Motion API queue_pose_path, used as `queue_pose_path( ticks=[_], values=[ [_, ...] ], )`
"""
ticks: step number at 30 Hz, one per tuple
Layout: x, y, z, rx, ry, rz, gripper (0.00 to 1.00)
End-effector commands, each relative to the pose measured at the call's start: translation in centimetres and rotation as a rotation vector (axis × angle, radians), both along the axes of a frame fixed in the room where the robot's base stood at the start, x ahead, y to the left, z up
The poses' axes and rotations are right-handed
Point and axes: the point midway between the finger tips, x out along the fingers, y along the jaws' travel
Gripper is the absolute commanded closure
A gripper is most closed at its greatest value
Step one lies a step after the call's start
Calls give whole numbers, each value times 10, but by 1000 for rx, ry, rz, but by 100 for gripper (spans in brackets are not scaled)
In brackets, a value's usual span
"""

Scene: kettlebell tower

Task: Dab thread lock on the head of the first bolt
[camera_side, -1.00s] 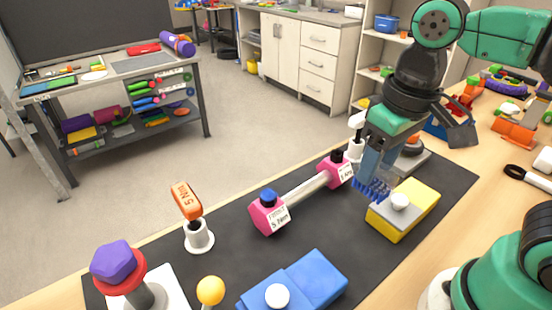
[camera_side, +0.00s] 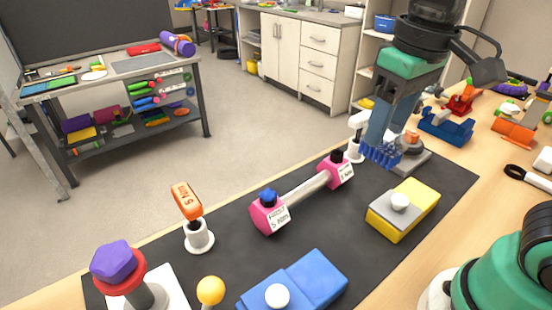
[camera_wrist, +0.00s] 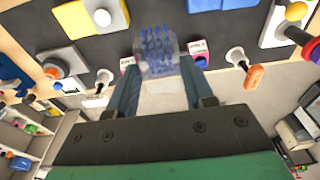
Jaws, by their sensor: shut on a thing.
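A pink-ended bar (camera_side: 304,191) lies on the black mat. Its left end carries a blue bolt head (camera_side: 268,195) above a label reading 5 Nm. Its right end carries a black bolt head (camera_side: 337,156) and another label. My gripper (camera_side: 382,150) is raised beyond the bar's right end, apart from both bolts. It is shut on a blue bristled, brush-like piece (camera_side: 378,154). In the wrist view this piece (camera_wrist: 157,45) sits between my fingertips, with a translucent grey part, and partly hides the bar. I cannot see a thread lock bottle for certain.
A yellow block with grey top (camera_side: 403,212) and a blue block (camera_side: 310,275) stand on the mat. An orange 5 Nm tool (camera_side: 187,201) stands in a white holder. A grey base with a round top (camera_side: 412,150) is beside my gripper. A white tool (camera_side: 358,121) stands behind it.

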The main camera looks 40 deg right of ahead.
Motion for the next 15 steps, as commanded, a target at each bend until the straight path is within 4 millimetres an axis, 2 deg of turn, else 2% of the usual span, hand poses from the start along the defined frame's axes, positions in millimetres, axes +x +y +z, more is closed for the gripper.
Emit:
queue_pose_path(
  ticks=[4,8,15],
  values=[
    [17,7,-2,0,0,9,96],
    [46,20,-8,0,-1,23,96],
    [94,48,-33,0,-1,45,96]
  ],
)
